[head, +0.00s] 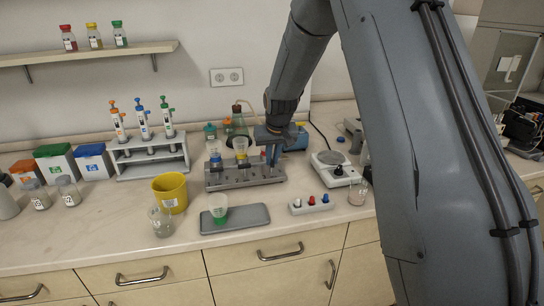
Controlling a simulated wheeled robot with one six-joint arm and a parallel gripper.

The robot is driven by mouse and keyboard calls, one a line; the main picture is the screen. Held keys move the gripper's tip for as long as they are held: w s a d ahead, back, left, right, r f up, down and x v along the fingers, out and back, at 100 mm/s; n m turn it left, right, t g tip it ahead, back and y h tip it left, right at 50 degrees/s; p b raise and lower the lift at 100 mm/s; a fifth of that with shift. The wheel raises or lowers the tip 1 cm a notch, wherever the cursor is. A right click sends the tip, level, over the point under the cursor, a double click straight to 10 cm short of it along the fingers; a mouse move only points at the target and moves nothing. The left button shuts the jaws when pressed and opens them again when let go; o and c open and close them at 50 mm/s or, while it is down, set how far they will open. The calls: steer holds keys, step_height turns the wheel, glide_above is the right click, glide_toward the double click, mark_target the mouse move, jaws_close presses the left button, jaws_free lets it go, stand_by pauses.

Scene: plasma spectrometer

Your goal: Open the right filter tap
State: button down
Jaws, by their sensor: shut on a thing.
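The grey filter stand (245,178) is on the counter in the middle of the head view. A filter cup with a blue part (214,156) is at its left, and one with yellow contents (241,146) is in the middle. My gripper (271,158) points down at the right end of the stand, with its fingers together around the right filter tap. A bit of red (263,156) shows beside the fingers. The tap itself is mostly hidden, so its angle cannot be told.
A grey tray (252,215) with a green-filled cup (219,208) lies in front. A yellow bucket (170,193) and glass beaker (161,222) stand left, a pipette rack (152,158) behind. A balance (332,160) and small switch block (311,204) are right.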

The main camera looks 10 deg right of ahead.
steer(key=shift+r, duration=0.1)
stand_by(0.3)
steer(key=c, duration=1.8)
jaws_free()
steer(key=b+v, duration=0.2)
steer(key=v, duration=0.5)
steer(key=shift+r, duration=0.3)
steer(key=shift+s+r, duration=0.15)
step_height(320, 180, up, 8)
steer(key=p, duration=0.5)
steer(key=shift+p, duration=0.3)
